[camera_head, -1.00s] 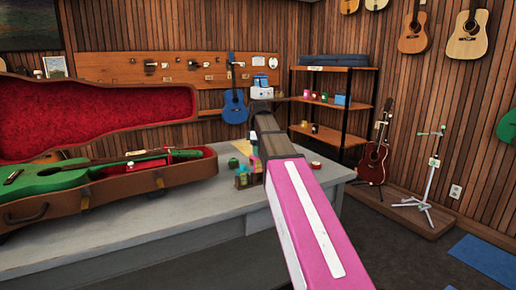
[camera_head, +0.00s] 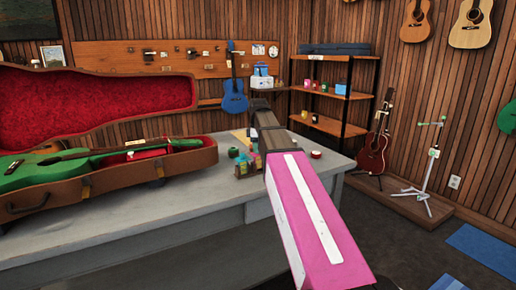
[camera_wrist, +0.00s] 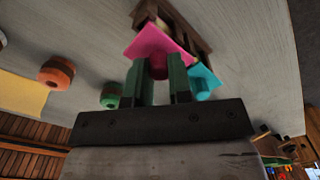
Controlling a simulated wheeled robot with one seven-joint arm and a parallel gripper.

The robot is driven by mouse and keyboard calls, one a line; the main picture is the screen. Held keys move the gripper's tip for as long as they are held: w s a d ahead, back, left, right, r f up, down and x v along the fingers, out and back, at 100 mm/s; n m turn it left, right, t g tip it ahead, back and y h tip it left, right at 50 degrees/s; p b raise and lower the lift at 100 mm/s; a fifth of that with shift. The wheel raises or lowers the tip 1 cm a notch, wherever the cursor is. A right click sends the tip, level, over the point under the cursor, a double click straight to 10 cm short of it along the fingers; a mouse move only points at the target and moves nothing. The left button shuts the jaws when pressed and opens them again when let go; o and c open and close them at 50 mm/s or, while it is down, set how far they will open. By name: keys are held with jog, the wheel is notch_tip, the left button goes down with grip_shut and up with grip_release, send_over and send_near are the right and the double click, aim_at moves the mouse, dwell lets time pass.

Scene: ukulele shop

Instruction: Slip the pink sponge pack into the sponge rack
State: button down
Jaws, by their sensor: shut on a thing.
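In the wrist view, my gripper (camera_wrist: 158,80) has its green fingers closed on the pink sponge pack (camera_wrist: 150,40), which sticks out beyond the fingertips. The wooden sponge rack (camera_wrist: 203,38) is just past the pack, and the pack covers part of it. I cannot tell whether the pack is in a slot or only above the rack. A cyan pack (camera_wrist: 204,82) shows beside the right finger at the rack. In the head view, my arm hides the gripper. The small rack (camera_head: 242,173) with coloured pieces shows on the counter, just left of my arm.
A green roll (camera_wrist: 110,96) and an orange-brown roll (camera_wrist: 57,72) lie on the counter (camera_head: 130,232) near the rack. An open guitar case (camera_head: 120,185) with a green ukulele fills the counter's left side. Shelves (camera_head: 335,88) stand behind. The front of the counter is bare.

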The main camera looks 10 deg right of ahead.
jog(key=c, duration=1)
grip_release()
jog(key=shift+o, duration=0.2)
